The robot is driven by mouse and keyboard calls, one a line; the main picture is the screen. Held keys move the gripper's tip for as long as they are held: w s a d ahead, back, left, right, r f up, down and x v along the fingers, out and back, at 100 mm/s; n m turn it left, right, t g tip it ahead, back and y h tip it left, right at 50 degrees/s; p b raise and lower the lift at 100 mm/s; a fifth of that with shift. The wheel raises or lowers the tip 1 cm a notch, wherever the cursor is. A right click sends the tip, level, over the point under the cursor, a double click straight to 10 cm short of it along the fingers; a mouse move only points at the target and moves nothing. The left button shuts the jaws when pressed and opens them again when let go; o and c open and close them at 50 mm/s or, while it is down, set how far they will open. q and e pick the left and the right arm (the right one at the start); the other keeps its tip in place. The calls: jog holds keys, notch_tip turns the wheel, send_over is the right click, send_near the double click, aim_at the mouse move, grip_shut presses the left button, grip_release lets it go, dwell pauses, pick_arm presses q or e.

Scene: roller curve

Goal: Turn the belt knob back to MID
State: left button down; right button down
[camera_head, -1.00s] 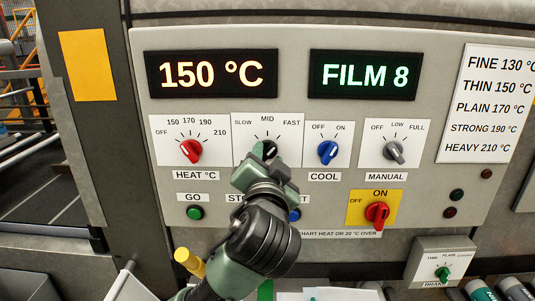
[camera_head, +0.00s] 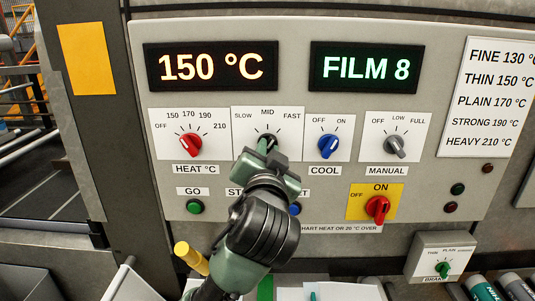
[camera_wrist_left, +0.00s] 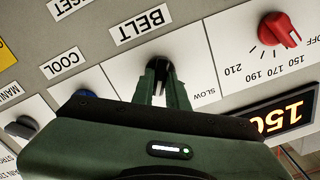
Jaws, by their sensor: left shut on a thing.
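The black belt knob (camera_wrist_left: 158,66) sits above the BELT label in the control panel's middle dial, whose plate reads SLOW, MID and FAST. My left gripper (camera_wrist_left: 159,84) is shut on this knob, with one finger on each side of it in the left wrist view. In the head view the left gripper (camera_head: 266,147) covers most of the knob and the BELT label. I cannot tell exactly where the knob's pointer stands. The MID mark (camera_head: 267,112) is just above the fingertips. My right gripper is not in view.
The red HEAT knob (camera_head: 189,145) is left of the gripper, and the blue COOL knob (camera_head: 328,147) and grey MANUAL knob (camera_head: 396,147) are to its right. The green GO button (camera_head: 195,207), a blue button (camera_head: 295,209) and a red ON/OFF switch (camera_head: 377,208) are below. Displays read 150 °C and FILM 8.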

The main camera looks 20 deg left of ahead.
pick_arm(q)
jog(key=n+b, duration=0.1)
jog(key=n, duration=0.2)
jog(key=shift+f, duration=0.1)
jog(key=shift+n+b, duration=0.45)
jog(key=shift+n, duration=1.15)
jog(key=c, duration=1.4)
grip_release()
